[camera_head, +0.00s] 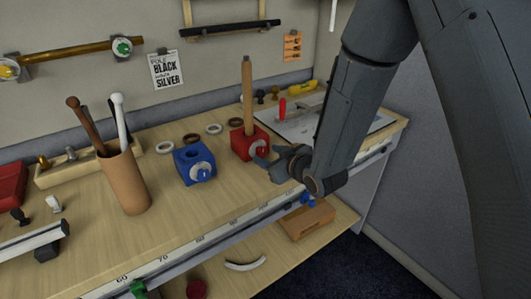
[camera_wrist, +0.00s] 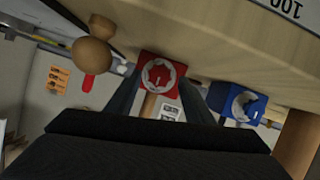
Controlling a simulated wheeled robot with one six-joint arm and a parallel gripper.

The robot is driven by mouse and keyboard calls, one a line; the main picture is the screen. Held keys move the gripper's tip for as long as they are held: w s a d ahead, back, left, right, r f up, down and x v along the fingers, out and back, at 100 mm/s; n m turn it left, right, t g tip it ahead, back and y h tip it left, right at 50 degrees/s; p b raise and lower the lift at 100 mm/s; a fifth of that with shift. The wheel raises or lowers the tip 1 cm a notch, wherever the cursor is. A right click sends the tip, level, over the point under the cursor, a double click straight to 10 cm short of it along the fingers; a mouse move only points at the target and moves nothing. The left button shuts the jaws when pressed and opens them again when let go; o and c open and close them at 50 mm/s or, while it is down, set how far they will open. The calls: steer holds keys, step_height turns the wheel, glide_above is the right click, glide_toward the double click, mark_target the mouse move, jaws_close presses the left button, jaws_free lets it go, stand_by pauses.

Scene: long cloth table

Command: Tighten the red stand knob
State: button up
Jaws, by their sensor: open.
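The red stand (camera_head: 242,143) is a red block on the table with a wooden pole (camera_head: 247,95) standing upright in it. Its round pale knob (camera_head: 257,146) faces the table's front edge. In the wrist view the red stand (camera_wrist: 147,60) is near the middle, and its knob (camera_wrist: 158,75) shows a red centre. My gripper (camera_head: 268,160) is open and empty, just in front of the knob. In the wrist view its fingers (camera_wrist: 160,100) appear on either side of the knob; I cannot tell whether they touch it.
A blue stand (camera_head: 194,165) with a similar knob sits left of the red one. Several rings lie behind. A brown cup (camera_head: 125,182) holding sticks stands further left. A grey board (camera_head: 300,122) with a red-handled tool lies to the right. A lower shelf holds a wooden block (camera_head: 306,222).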

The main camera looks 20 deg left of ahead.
steer(key=shift+x, duration=1.2)
steer(key=c, duration=1)
steer(key=shift+c, duration=0.2)
steer(key=shift+d+m, duration=0.1)
steer(key=shift+m, duration=0.2)
steer(key=m+g, duration=0.1)
steer(key=m+g+y, duration=0.1)
steer(key=m, duration=0.1)
steer(key=shift+w+d+y+p, duration=0.15)
steer(key=shift+w+y+p, duration=0.05)
steer(key=shift+y+p, duration=0.1)
steer(key=shift+w+f+m+g+y, duration=0.1)
steer(key=shift+m+g+y, duration=0.75)
steer(key=shift+m, duration=0.95)
steer(key=shift+y, duration=0.25)
